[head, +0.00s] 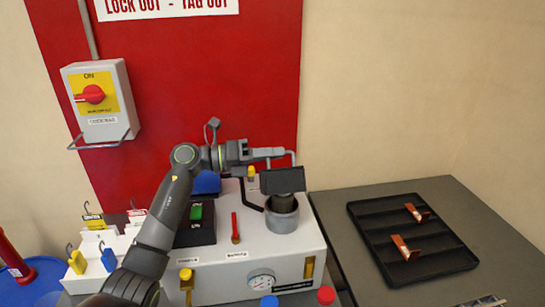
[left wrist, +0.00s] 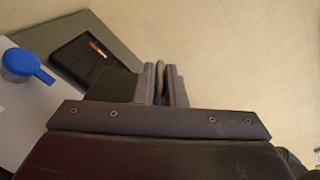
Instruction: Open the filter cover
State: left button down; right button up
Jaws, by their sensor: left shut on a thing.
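The filter cover (head: 283,180) is a dark square plate above a round grey cup (head: 282,222) on top of the white machine. It stands tilted up, with a dark cylinder showing between it and the cup. My left gripper (head: 275,154) is at the cover's upper edge, shut on a thin grey bar that seems to be the cover's handle. In the left wrist view the left gripper (left wrist: 162,85) has a narrow dark piece between its fingers. A dark plate, probably the cover (left wrist: 113,87), shows left of them. My right gripper is not in view.
The white machine (head: 225,268) carries a green switch (head: 196,212), a red-handled lever (head: 235,228) and a gauge (head: 262,279). A black tray (head: 450,259) with copper pieces lies on the grey table at right.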

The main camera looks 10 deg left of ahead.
pick_arm(q)
jog(key=shift+w, duration=0.15)
dwell(0.3)
jog(key=c, duration=1.5)
grip_release()
jog(key=shift+a, duration=0.4)
jog(key=b+v, duration=0.5)
jog(key=v, duration=1.1)
jog(key=shift+s+a+r, duration=0.1)
jog(key=shift+s+a, duration=0.15)
jog(key=shift+a, duration=0.05)
